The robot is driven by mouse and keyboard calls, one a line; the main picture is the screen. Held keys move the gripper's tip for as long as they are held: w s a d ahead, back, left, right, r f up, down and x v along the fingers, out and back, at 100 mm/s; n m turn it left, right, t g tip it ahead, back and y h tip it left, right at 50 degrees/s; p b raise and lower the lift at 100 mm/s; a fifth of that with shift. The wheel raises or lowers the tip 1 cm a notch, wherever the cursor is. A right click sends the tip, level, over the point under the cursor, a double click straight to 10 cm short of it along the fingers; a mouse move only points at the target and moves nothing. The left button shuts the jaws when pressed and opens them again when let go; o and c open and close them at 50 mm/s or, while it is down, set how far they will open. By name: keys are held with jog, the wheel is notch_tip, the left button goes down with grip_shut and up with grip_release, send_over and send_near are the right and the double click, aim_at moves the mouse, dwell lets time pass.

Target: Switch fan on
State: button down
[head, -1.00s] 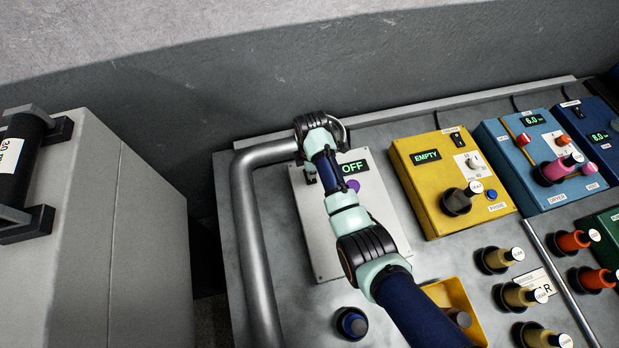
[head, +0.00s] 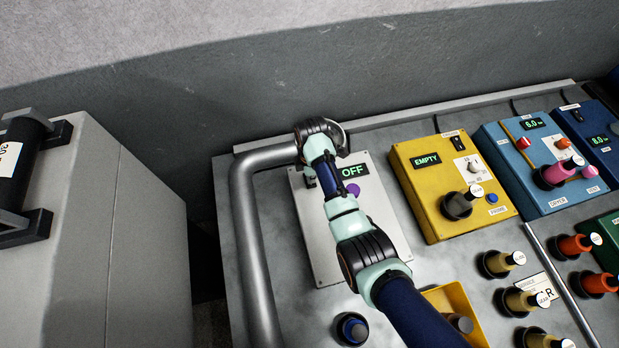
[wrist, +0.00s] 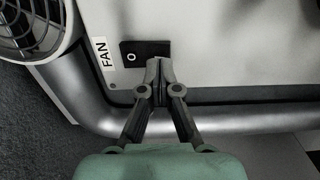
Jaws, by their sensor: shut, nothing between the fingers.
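The fan switch (wrist: 133,48) is a small black rocker with a white ring mark, beside a white FAN label (wrist: 104,54) on a pale panel in the wrist view. My gripper (wrist: 158,65) is shut and empty. Its tips overlap the lower right end of the switch in the picture; I cannot tell whether they touch it. Part of the round fan grille (wrist: 30,22) shows at the upper left. In the head view, my arm crosses the pale box (head: 383,222), and its green display (head: 354,171) reads OFF. My fingertips and the switch are hidden there.
A thick grey pipe rail (head: 243,215) bends around the box's left side and also runs below the panel in the wrist view. A yellow box (head: 433,193) and a blue box (head: 527,178) stand to the right. Several knobs sit lower right.

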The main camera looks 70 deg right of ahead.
jog(key=shift+f+b, duration=0.7)
jog(key=shift+f, duration=0.5)
dwell(0.9)
jog(key=shift+r, duration=0.15)
notch_tip(320, 180, up, 7)
jog(key=p, duration=0.7)
jog(key=shift+p, duration=0.4)
